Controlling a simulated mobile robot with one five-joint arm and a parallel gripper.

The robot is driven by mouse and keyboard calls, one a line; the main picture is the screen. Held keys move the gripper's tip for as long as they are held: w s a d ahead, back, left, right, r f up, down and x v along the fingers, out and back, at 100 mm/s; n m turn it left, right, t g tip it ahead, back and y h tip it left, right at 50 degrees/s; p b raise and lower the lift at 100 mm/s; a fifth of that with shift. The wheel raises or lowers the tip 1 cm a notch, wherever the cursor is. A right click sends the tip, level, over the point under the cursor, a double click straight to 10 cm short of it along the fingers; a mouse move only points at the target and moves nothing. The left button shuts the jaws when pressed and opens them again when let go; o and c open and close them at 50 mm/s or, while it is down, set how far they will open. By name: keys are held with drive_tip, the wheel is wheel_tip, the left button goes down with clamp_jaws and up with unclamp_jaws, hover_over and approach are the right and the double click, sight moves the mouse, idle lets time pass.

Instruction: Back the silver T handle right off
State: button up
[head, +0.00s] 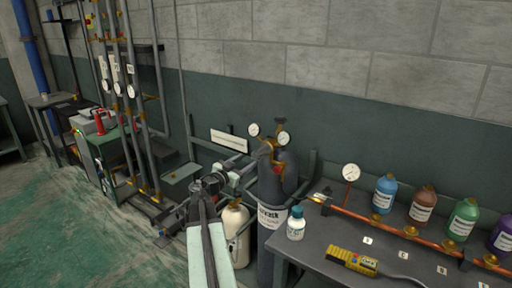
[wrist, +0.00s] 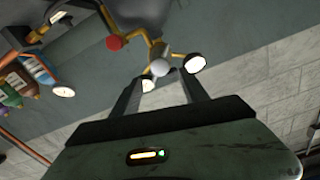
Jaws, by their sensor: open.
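A brass regulator (head: 268,150) with two round white gauges sits on top of the dark grey cylinder (head: 267,245). In the wrist view the regulator (wrist: 157,46) appears inverted, with gauges on both sides. A rounded silver piece (wrist: 162,66), apparently the T handle seen end-on, shows at its middle; its crossbar is not clear. My gripper (wrist: 160,80) is open, its two dark fingers pointing toward the regulator, with the silver piece between or just beyond the tips. Contact cannot be told. In the head view my gripper (head: 246,170) is small, left of the regulator.
A red knob (wrist: 114,43) sits near the regulator. A cream tank (head: 234,225) stands left of the cylinder. The wall is behind.

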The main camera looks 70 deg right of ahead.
sight(254, 156)
drive_tip(key=x, duration=0.7)
drive_tip(key=shift+d+f, duration=0.1)
drive_tip(key=shift+d, duration=0.25)
clamp_jaws()
